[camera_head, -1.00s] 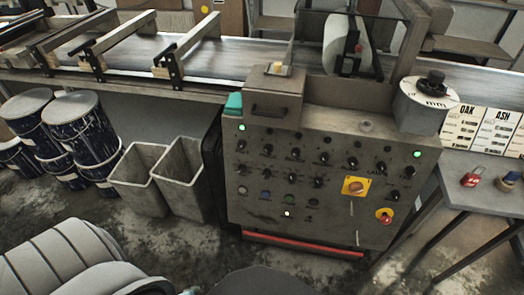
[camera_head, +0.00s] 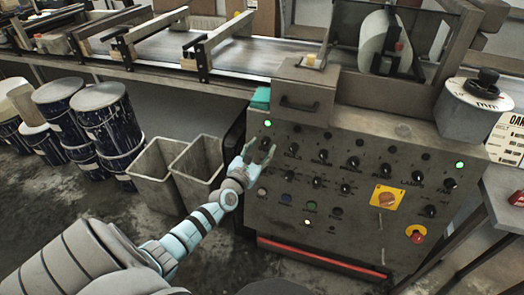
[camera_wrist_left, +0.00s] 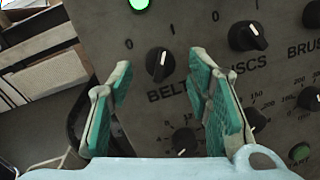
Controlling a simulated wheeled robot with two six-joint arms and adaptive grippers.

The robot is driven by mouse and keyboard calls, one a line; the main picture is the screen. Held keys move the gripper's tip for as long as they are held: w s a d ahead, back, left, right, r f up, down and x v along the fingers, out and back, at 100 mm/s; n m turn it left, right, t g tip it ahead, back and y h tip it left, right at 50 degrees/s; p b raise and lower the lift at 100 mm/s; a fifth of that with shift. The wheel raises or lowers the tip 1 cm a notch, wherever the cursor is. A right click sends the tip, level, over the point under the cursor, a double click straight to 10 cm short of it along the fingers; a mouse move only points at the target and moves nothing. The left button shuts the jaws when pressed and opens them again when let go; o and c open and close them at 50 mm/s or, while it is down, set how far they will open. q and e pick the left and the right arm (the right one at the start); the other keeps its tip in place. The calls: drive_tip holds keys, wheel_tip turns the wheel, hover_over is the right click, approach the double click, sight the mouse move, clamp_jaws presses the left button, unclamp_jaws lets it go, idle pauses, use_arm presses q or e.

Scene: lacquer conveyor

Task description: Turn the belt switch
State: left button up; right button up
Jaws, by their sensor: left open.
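The belt switch (camera_wrist_left: 160,64) is a black rotary knob with a white pointer line, on the grey control panel (camera_head: 340,240) above the label BELT, with 0 and 1 marked above it. In the left wrist view its pointer tilts slightly right of vertical, toward the 1. My left gripper (camera_head: 258,156) reaches the panel's upper left in the head view and covers the knob there. In the left wrist view my left gripper (camera_wrist_left: 164,105) is open, its green-padded fingers on either side of the knob's lower area, apart from it. My right gripper is not in view.
A DISCS knob (camera_wrist_left: 247,36) sits close right of the belt switch. A green lamp (camera_head: 267,123) glows above. The panel also has a yellow-plated switch (camera_head: 387,198) and a red button (camera_head: 416,235). Grey bins (camera_head: 197,168) stand left; the conveyor (camera_head: 235,45) runs behind.

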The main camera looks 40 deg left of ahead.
use_arm(q)
drive_tip(key=shift+w+a, duration=0.15)
drive_tip(key=shift+w, duration=0.5)
drive_tip(key=shift+c, duration=0.6)
clamp_jaws()
